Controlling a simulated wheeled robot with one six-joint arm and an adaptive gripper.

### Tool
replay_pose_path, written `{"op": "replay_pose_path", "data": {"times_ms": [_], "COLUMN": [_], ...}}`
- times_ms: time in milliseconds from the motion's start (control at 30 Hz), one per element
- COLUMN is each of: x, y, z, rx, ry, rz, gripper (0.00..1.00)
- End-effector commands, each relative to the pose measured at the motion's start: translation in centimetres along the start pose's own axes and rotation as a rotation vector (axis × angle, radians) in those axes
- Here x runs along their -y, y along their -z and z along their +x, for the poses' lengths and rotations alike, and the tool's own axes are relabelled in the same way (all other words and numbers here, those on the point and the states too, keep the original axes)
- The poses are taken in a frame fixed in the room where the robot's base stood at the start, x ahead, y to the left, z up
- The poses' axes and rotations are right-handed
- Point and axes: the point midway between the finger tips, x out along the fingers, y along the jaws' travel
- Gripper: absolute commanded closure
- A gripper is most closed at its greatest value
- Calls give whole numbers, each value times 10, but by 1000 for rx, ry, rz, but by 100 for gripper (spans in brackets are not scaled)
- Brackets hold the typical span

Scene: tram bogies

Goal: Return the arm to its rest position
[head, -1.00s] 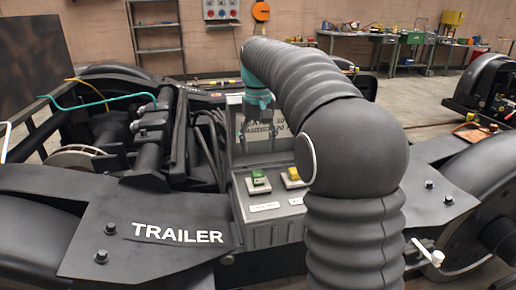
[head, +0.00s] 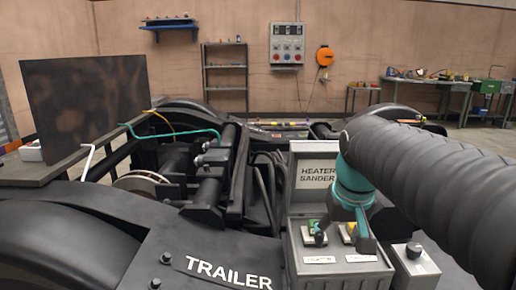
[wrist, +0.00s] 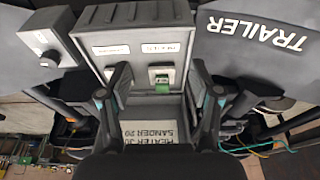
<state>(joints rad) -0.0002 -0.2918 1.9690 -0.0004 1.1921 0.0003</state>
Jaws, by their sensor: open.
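My gripper (head: 340,236) is open and empty over the sloped front of the grey control box (head: 340,277). Its two fingers also show in the wrist view (wrist: 160,74), spread apart over the box, which appears upside down there. A green switch (head: 308,238) sits on the left of the box, partly behind a finger; it also shows between the fingers in the wrist view (wrist: 162,86). A yellow switch (head: 346,236) on the right is mostly hidden by my gripper. I cannot tell whether the fingers touch anything. My arm reaches in from the right.
A sign panel (head: 312,175) reading HEATER SANDER rises behind the box. A small knob box (head: 412,268) sits at its right. The dark TRAILER plate (head: 190,250) lies at left, with cables (head: 262,175) behind. A dark upright panel (head: 85,105) stands far left.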

Motion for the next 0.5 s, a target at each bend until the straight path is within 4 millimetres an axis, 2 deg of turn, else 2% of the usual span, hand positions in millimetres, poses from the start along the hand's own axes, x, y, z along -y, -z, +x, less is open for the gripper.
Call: {"op": "replay_pose_path", "data": {"times_ms": [33, 300, 500], "x": [0, 0, 0], "y": [-17, -96, -135], "z": [-1, 19, 37], "rx": [-23, -141, -201], "ry": [0, 0, 0], "rz": [0, 0, 0], "gripper": [36, 36, 36]}}
